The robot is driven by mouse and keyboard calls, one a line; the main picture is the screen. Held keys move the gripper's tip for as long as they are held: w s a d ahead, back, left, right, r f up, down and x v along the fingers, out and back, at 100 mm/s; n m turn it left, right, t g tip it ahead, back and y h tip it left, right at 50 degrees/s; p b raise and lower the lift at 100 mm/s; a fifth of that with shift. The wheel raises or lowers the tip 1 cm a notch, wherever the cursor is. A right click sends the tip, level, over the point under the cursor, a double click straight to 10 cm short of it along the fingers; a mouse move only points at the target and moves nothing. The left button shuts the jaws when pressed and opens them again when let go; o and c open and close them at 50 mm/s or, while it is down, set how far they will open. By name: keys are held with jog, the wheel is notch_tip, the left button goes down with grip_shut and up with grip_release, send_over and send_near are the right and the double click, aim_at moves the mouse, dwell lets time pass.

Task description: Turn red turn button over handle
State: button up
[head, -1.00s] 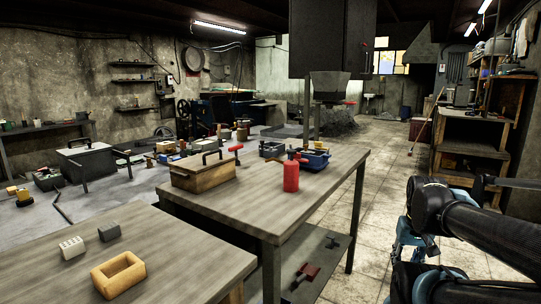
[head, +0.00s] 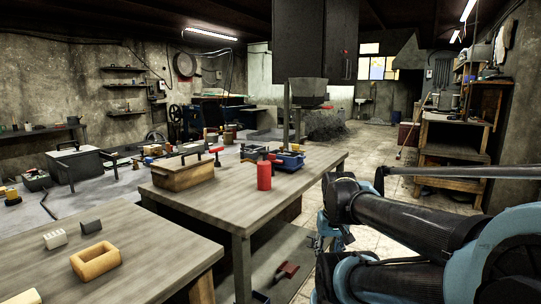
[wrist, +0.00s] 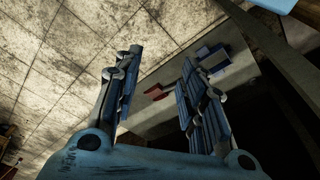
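My gripper (head: 333,234) hangs right of the table, below the tabletop's height in the picture and well apart from the box. In the wrist view my gripper (wrist: 155,90) has its two fingers spread with nothing between them. The box is not in the wrist view.
A red cylinder (head: 264,176) and a blue tray (head: 289,160) stand on the table (head: 225,205) right of the box. A nearer table (head: 150,250) holds a yellow wooden frame (head: 96,262) and small blocks. Tiled floor lies open to the right.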

jog(key=shift+o, duration=0.5)
notch_tip(320, 180, up, 3)
jog(key=shift+a+f, duration=0.15)
notch_tip(320, 180, up, 37)
jog(key=m+g, duration=0.2)
jog(key=m, duration=0.5)
send_over(275, 158)
jog(key=w+a, duration=0.1)
jog(key=f, duration=1.7)
jog(key=shift+w+a, duration=0.15)
jog(key=shift+w, duration=0.1)
jog(key=c, duration=1.1)
